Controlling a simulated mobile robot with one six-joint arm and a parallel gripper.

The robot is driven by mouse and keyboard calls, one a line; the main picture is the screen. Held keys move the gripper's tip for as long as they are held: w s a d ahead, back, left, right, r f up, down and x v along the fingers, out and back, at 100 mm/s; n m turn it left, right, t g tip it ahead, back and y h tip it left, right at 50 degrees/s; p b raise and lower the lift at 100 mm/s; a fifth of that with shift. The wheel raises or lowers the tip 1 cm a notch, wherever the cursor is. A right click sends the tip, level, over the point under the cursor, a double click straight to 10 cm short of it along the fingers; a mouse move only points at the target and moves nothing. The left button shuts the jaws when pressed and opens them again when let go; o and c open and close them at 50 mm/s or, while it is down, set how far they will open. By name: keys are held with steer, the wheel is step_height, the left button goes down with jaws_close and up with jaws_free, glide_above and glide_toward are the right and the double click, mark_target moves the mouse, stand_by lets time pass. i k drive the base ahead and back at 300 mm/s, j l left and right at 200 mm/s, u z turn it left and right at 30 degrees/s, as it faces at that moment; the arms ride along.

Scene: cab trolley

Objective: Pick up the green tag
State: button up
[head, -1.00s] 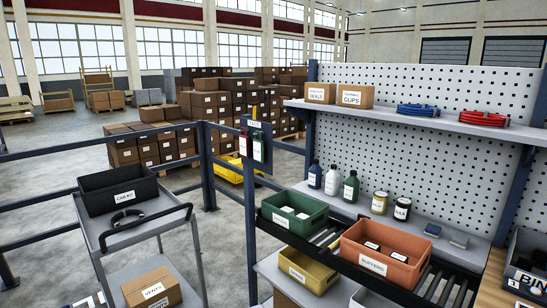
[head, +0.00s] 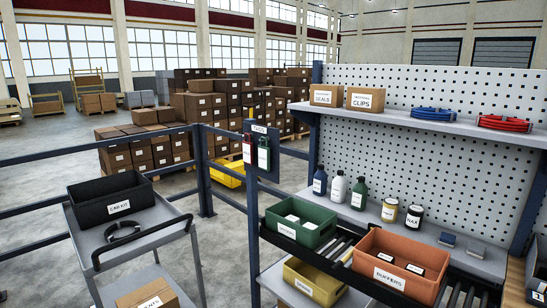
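A green tag (head: 264,155) hangs on a small dark board (head: 261,142) fixed to the blue railing, near the middle of the head view. A dark red tag (head: 247,149) hangs just to its left on the same board. Both tags carry small white labels. My gripper is not in view, and nothing is seen touching the tags.
A grey trolley (head: 138,239) with a black bin (head: 109,197) stands at the left. Blue rails (head: 206,170) run behind it. A green bin (head: 300,221) and an orange bin (head: 395,264) sit on a roller rack at the right, with bottles behind.

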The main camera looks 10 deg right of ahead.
mark_target(264, 152)
steer(key=i+l, duration=0.1)
steer(key=i, duration=1.35)
steer(key=i+j, duration=0.15)
steer(key=i, duration=0.4)
